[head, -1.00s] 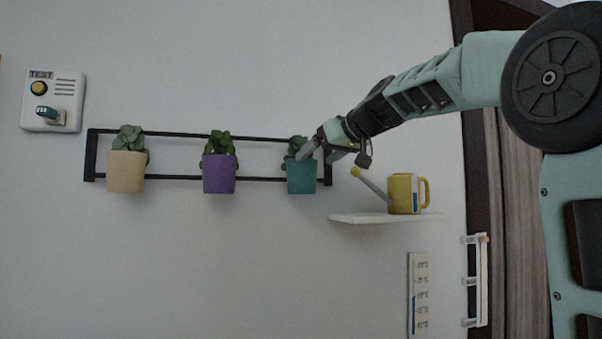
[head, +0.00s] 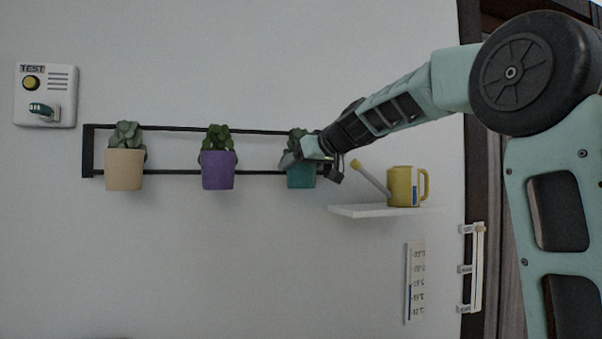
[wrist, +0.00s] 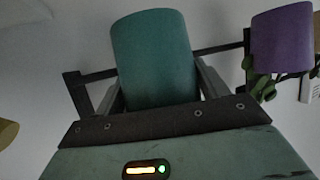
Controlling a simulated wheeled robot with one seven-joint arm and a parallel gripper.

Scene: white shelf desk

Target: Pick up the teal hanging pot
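The teal hanging pot (head: 301,180) hangs at the right end of the black wall rail, its plant (head: 296,137) partly hidden by my gripper (head: 290,158). My gripper is at the pot's upper part, coming from the right. In the wrist view, which is upside down, the teal pot (wrist: 155,60) fills the space between my gripper's two fingers (wrist: 160,92). One finger shows on each side of it. The fingers are spread, and I cannot see clear contact. The pot's rim and plant are hidden there behind the gripper body.
A purple pot (head: 218,174) and a beige pot (head: 124,172) hang further left on the rail (head: 180,174). A white shelf (head: 375,211) with a yellow watering can (head: 402,187) stands close below right of my gripper. The wall below the pots is clear.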

